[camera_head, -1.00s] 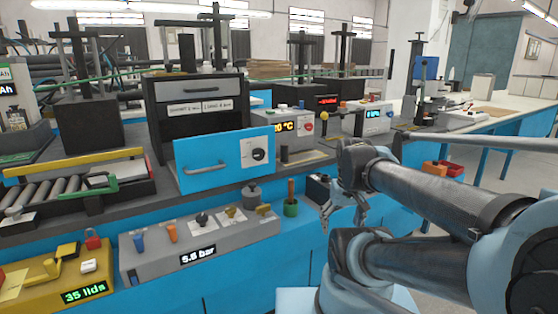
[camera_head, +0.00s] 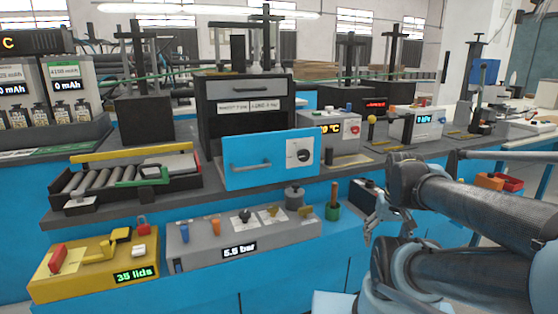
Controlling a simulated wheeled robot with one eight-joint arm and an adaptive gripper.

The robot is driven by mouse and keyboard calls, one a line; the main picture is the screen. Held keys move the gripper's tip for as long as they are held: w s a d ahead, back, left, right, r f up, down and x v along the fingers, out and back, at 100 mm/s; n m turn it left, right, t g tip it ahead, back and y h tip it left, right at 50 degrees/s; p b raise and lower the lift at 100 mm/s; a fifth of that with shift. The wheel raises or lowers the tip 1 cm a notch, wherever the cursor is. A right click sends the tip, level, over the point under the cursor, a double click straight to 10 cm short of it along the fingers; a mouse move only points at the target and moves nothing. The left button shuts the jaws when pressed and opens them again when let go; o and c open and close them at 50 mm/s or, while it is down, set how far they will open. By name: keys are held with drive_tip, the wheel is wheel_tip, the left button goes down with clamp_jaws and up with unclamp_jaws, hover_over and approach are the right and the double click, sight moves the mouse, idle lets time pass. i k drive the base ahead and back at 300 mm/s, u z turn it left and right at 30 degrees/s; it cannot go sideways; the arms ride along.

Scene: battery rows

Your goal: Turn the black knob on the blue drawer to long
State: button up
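The blue drawer (camera_head: 240,172) juts out from the dark cabinet on the bench, with a light handle across its left part. The black knob (camera_head: 303,155) sits on a white plate at the right end of the drawer front. The plate's markings and the knob's exact setting are too small to read. My gripper (camera_head: 374,228) hangs below and to the right of the drawer, in front of the lower blue panel, well apart from the knob. Its fingers look spread, with nothing seen between them.
A grey box (camera_head: 200,252) with small knobs and a "5.5 bar" display sits below the drawer. A yellow box (camera_head: 75,275) reads "35 lids". A green cup (camera_head: 332,212) and grey cylinder (camera_head: 294,198) stand near my gripper. A roller tray (camera_head: 120,185) lies left of the drawer.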

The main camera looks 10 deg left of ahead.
sight(303, 155)
drive_tip(key=z, duration=0.3)
drive_tip(key=k, duration=0.95)
drive_tip(key=u, duration=0.2)
